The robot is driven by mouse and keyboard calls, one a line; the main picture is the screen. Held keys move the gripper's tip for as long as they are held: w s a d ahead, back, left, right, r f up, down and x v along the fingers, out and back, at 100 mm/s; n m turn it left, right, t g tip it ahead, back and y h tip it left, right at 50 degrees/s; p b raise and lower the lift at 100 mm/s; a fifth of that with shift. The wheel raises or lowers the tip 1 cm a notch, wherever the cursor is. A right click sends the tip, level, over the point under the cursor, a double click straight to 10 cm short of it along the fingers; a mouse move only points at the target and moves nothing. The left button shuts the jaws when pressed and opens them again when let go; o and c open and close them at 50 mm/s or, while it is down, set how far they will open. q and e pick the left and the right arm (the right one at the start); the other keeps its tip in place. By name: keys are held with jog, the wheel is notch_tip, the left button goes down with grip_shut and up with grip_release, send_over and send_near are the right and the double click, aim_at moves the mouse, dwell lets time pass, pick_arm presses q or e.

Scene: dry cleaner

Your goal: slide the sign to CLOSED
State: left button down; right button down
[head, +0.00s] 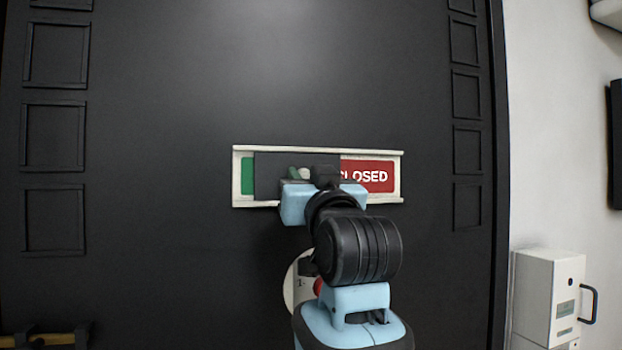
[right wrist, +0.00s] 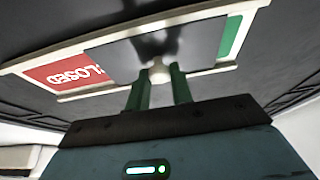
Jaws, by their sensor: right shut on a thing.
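The sign has a white frame (head: 385,153) on a dark door. Its dark sliding cover (head: 270,168) sits left of centre in the head view. The red CLOSED panel (head: 372,176) shows at the right, with its first letter partly hidden. A narrow green strip (head: 247,175) shows at the left end. In the right wrist view the red panel (right wrist: 68,74) is at left and the green strip (right wrist: 231,37) at right. My right gripper (right wrist: 160,71) is shut on the cover's pale knob (right wrist: 159,75), a green finger on each side. My left gripper is out of view.
The dark door (head: 180,90) is flat around the sign, with raised square panels along both sides. A round plate (head: 294,283) is partly hidden behind my right arm. A white box with a dark handle (head: 546,290) stands at the lower right.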

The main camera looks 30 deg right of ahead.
jog(key=shift+w+a+f, duration=0.1)
jog(key=shift+w+a, duration=0.1)
jog(key=shift+a, duration=0.6)
jog(key=shift+w+a, duration=0.2)
jog(key=shift+a, duration=0.6)
jog(key=c, duration=1.2)
grip_release()
jog(key=shift+a, duration=0.2)
jog(key=shift+c, duration=0.2)
jog(key=shift+s+d, duration=0.1)
send_near(280, 169)
jog(key=shift+v, duration=1)
